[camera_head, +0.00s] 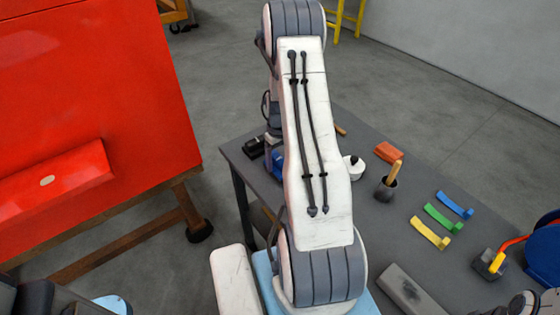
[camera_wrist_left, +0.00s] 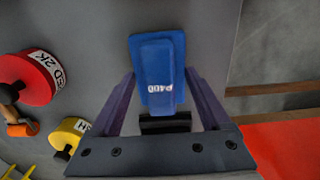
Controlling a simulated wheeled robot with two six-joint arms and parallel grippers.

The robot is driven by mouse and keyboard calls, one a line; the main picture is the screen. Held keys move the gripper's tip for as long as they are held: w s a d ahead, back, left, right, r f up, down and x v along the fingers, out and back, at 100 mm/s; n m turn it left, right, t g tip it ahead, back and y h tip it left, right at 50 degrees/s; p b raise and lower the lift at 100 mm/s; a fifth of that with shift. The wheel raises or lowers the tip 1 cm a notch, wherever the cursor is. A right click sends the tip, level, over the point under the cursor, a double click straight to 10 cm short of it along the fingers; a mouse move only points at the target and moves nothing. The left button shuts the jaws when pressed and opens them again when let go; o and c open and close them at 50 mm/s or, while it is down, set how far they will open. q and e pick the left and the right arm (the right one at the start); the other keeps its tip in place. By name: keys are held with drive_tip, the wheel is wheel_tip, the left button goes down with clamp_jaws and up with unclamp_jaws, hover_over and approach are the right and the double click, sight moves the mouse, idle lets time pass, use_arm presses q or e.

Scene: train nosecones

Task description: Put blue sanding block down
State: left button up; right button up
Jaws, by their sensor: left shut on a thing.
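The blue sanding block (camera_wrist_left: 157,62), marked P400, is between the fingers of my left gripper (camera_wrist_left: 160,78) in the left wrist view. The gripper is shut on it. The block is over the grey table (camera_wrist_left: 100,50); I cannot tell whether it touches the surface. In the head view a bit of blue (camera_head: 277,163) shows beside my left arm, which hides most of the block and gripper. My right gripper is not in view.
A black object (camera_head: 254,147) sits near the table corner. Blue, green and yellow strips (camera_head: 437,219) lie to the right. A red panel (camera_head: 90,80) stands left.

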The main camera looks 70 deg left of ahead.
use_arm(q)
drive_tip(key=shift+f, duration=0.55)
drive_tip(key=shift+f, duration=0.15)
drive_tip(key=o, duration=1.5)
